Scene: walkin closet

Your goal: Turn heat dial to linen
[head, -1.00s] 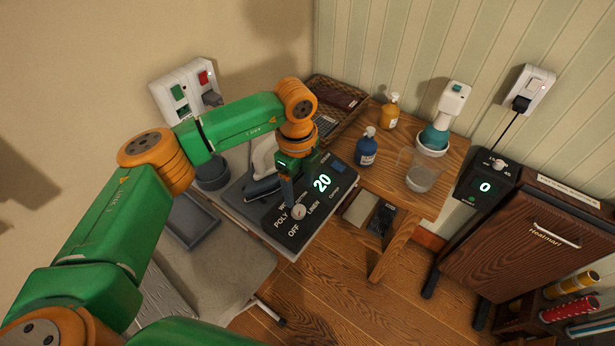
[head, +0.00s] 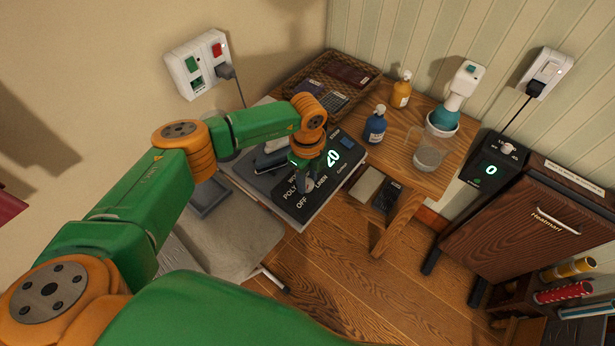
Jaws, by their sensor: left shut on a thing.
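The heat dial (head: 308,185) is a small round knob on a black control panel (head: 326,200) at the front of the ironing station. The labels OFF, POLY and LINEN can be read around it. A lit display (head: 333,158) on the panel reads 20. My left gripper (head: 306,179) points down over the panel and is shut on the dial. The fingers and wrist partly hide the dial, so its pointer cannot be made out. The iron (head: 270,158) rests behind my wrist, partly hidden. My right gripper is out of view.
A wooden table (head: 425,185) at the right holds a blue bottle (head: 375,128), a yellow bottle (head: 401,92) and a clear jug (head: 430,150). A wicker tray (head: 335,80) stands behind the station. A dark wooden Heatmari cabinet (head: 545,225) stands further right. Wooden floor is open in front.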

